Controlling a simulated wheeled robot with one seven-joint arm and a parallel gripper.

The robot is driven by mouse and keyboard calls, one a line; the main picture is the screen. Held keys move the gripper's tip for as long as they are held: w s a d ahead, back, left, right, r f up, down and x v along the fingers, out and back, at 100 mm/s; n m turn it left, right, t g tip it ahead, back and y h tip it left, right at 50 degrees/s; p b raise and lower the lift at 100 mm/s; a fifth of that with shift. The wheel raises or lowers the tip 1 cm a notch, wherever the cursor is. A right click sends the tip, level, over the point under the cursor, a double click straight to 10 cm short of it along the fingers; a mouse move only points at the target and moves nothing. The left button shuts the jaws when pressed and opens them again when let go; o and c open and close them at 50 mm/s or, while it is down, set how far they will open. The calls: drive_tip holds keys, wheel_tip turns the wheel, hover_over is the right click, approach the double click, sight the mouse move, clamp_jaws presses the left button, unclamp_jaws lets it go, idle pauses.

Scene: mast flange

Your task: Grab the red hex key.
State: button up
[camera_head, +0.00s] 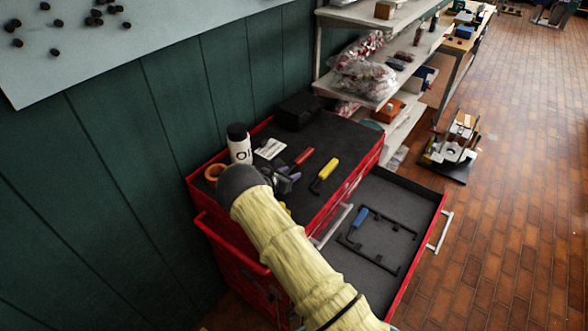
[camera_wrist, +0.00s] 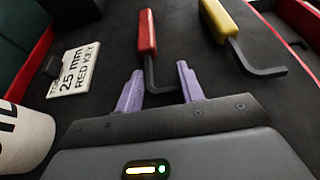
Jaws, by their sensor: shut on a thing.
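The red hex key has a red handle (camera_wrist: 147,32) and a black bent shaft, and it lies on the dark top of the red tool cabinet. It also shows in the head view as a red handle (camera_head: 303,156). My gripper (camera_wrist: 159,88) has its purple fingers on either side of the black bent end of the key, shut on it. The red handle points away from the gripper, and the key appears to be still on the mat. In the head view my gripper (camera_head: 288,178) is partly hidden by my arm.
A yellow hex key (camera_wrist: 222,20) lies close to the right. A card reading "2.5 mm red key" (camera_wrist: 75,70) and a white bottle (camera_head: 239,147) are to the left, near an orange ring (camera_head: 215,172). An open drawer (camera_head: 405,201) holds a blue-handled key (camera_head: 359,217).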

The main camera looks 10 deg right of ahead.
wheel_tip(320, 180, up, 28)
drive_tip(key=b, duration=0.6)
drive_tip(key=shift+f, duration=0.1)
